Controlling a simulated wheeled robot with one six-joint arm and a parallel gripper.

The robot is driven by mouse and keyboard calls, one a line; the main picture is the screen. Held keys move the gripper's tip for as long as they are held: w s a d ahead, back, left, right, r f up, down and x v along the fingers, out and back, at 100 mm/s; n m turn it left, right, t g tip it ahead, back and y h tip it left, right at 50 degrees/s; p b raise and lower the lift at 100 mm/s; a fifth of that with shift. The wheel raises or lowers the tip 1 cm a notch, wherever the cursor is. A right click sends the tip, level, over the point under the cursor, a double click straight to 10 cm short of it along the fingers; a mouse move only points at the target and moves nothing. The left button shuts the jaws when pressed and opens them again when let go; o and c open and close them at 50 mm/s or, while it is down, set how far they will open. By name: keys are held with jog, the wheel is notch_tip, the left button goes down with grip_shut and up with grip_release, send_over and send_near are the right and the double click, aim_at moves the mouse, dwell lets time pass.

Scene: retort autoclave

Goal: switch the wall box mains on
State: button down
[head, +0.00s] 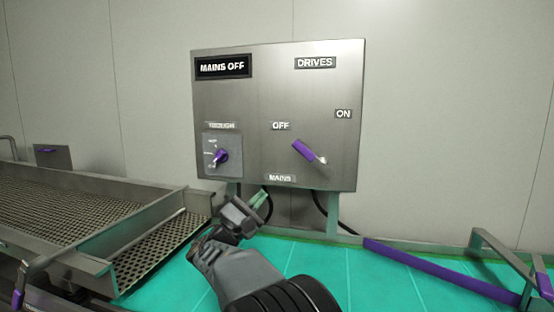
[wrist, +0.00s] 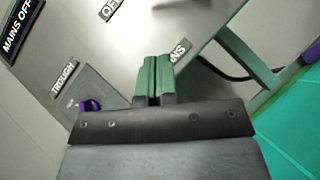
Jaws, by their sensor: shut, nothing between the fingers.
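The steel wall box (head: 275,100) is on the wall in the head view, with a black sign (head: 223,66) reading MAINS OFF. Its purple mains handle (head: 309,153) sits above the MAINS label (head: 281,178) and slants from upper left to lower right. An OFF label (head: 281,126) is at its upper left and an ON label (head: 343,114) at its upper right. My gripper (head: 262,197) is below the box's lower edge, left of the handle and apart from it. In the wrist view the green fingers (wrist: 154,78) are together and empty; the mains handle is not seen there.
A small trough knob (head: 222,156) is on the box's lower left; it also shows in the wrist view (wrist: 90,105). A perforated metal trough (head: 150,215) is at the left. A purple bar (head: 440,272) runs along the lower right above a green floor (head: 375,285). Cables hang below the box.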

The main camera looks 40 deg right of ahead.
aim_at(300, 152)
jog(key=shift+r, duration=0.1)
jog(key=shift+w, duration=0.1)
jog(key=shift+s+a+r+p+x, duration=0.25)
jog(key=shift+p+x, duration=0.65)
jog(key=shift+x, duration=1.25)
jog(key=shift+s+a+r+p+x, duration=0.15)
jog(key=shift+s+p+x, duration=0.6)
jog(key=shift+x, duration=1.4)
jog(key=shift+s+a+r+p+x, duration=0.1)
jog(key=shift+r+p+x, duration=0.2)
jog(key=shift+p+x, duration=1.3)
jog(key=shift+d+r+b, duration=0.3)
jog(key=shift+d+b, duration=0.15)
jog(key=shift+b, duration=0.1)
jog(key=shift+s+d+r, duration=0.1)
